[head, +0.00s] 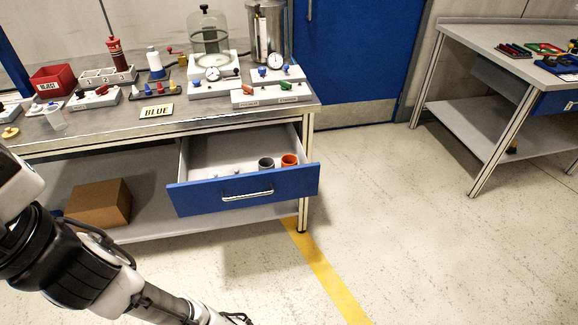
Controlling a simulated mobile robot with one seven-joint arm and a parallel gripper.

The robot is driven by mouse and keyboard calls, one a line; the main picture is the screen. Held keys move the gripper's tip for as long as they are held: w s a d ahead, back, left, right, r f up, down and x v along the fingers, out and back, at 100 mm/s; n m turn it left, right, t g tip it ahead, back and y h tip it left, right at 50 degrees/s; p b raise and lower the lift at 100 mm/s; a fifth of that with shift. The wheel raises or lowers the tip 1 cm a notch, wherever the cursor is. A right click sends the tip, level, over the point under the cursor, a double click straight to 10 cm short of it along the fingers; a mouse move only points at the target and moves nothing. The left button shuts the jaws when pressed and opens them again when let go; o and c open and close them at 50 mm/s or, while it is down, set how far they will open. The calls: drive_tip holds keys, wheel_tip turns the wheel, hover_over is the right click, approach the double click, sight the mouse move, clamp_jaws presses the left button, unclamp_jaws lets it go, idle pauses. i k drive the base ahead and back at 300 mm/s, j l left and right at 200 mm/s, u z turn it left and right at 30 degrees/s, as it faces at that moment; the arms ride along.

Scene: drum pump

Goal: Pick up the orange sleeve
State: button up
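The orange sleeve (289,160) stands in the open blue-fronted drawer (243,191), near its right wall. A dark grey sleeve (266,164) stands just left of it, also in the drawer. My gripper (236,319) shows only in part at the bottom edge of the head view, low over the floor in front of the bench. It is well below the drawer front and apart from the orange sleeve. Its fingers are mostly cut off by the picture edge, so I cannot tell whether it is open or shut.
The drawer hangs out from the bench (225,122), which carries a glass jar (209,38), a metal cylinder (267,32), a red bin (53,80) and a BLUE sign (157,111). A cardboard box (98,203) sits on the lower shelf. Floor to the right is clear up to another table (480,40).

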sight(287, 160)
drive_tip(key=z, duration=0.45)
drive_tip(key=j+z, duration=0.85)
drive_tip(key=k+j+z, duration=0.15)
drive_tip(key=j, duration=0.15)
drive_tip(key=j+z, duration=0.1)
drive_tip(key=j, duration=0.25)
drive_tip(key=k+j+z, duration=0.15)
drive_tip(key=j, duration=0.15)
drive_tip(key=k+j, duration=0.1)
drive_tip(key=j, duration=0.2)
drive_tip(key=k+j, duration=0.1)
drive_tip(key=j, duration=0.2)
drive_tip(key=k+j+z, duration=0.1)
drive_tip(key=j, duration=0.6)
drive_tip(key=k+j, duration=0.1)
drive_tip(key=j, duration=0.3)
drive_tip(key=i, duration=0.25)
